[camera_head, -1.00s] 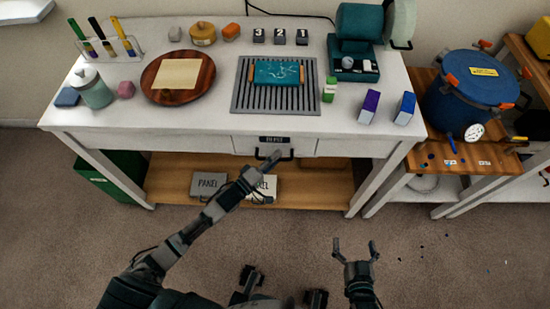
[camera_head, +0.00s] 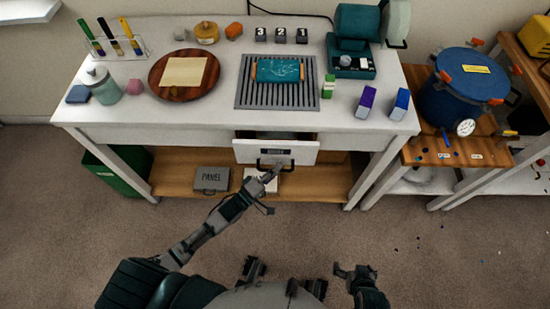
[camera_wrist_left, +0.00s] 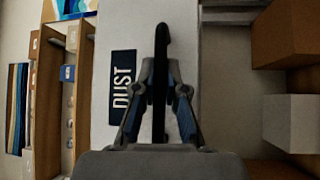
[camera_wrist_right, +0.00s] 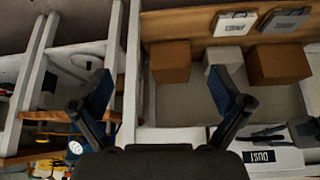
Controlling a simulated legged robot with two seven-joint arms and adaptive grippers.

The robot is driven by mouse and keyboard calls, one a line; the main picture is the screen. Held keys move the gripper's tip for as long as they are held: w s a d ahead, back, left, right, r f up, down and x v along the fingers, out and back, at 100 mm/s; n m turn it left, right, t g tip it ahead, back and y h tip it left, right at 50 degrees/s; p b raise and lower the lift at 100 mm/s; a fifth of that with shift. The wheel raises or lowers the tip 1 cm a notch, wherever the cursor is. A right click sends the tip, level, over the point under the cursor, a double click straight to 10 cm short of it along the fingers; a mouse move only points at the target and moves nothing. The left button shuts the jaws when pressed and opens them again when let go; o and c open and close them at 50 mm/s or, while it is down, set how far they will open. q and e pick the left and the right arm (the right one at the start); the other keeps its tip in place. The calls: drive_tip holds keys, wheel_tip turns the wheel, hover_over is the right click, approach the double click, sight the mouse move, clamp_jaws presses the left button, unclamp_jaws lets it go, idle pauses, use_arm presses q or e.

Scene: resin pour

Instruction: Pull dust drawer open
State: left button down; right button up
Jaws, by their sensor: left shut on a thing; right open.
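The dust drawer (camera_head: 276,151) stands partly open below the white table's front edge, with a dark gap showing inside behind its white front. Its dark label reads DUST in the left wrist view (camera_wrist_left: 122,88). My left gripper (camera_head: 270,170) is shut on the black drawer handle (camera_wrist_left: 161,85), which sits between its fingers in the left wrist view. The drawer front also shows in the right wrist view (camera_wrist_right: 272,160). My right gripper (camera_head: 356,270) is open and empty, low in front of the table and apart from the drawer.
A slotted grille (camera_head: 246,98) with a teal panel (camera_head: 278,70) lies on the white table (camera_head: 215,118) above the drawer. A lower wooden shelf (camera_head: 172,180) holds a grey PANEL box (camera_head: 211,180). A blue pot (camera_head: 466,88) stands at right.

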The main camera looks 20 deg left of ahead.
drive_tip(key=s+d+f+g+p, duration=0.1)
drive_tip(key=s+d+g+p, duration=0.1)
drive_tip(key=s+g, duration=0.35)
use_arm(q)
drive_tip(key=s+d+p, duration=0.3)
drive_tip(key=s+d, duration=0.1)
drive_tip(key=s, duration=1)
drive_tip(key=shift+s+f, duration=0.3)
drive_tip(key=shift+s, duration=0.05)
use_arm(e)
wheel_tip(320, 180, down, 12)
drive_tip(key=t, duration=0.1)
drive_tip(key=shift+s+a+r+h, duration=0.15)
drive_tip(key=shift+s+r+h, duration=0.1)
drive_tip(key=shift+h, duration=0.15)
use_arm(q)
drive_tip(key=shift+d, duration=0.1)
drive_tip(key=c, duration=1.4)
unclamp_jaws()
drive_tip(key=shift+o, duration=1)
drive_tip(key=shift+w+r, duration=0.1)
use_arm(e)
drive_tip(key=shift+w, duration=0.1)
use_arm(q)
drive_tip(key=v, duration=1.2)
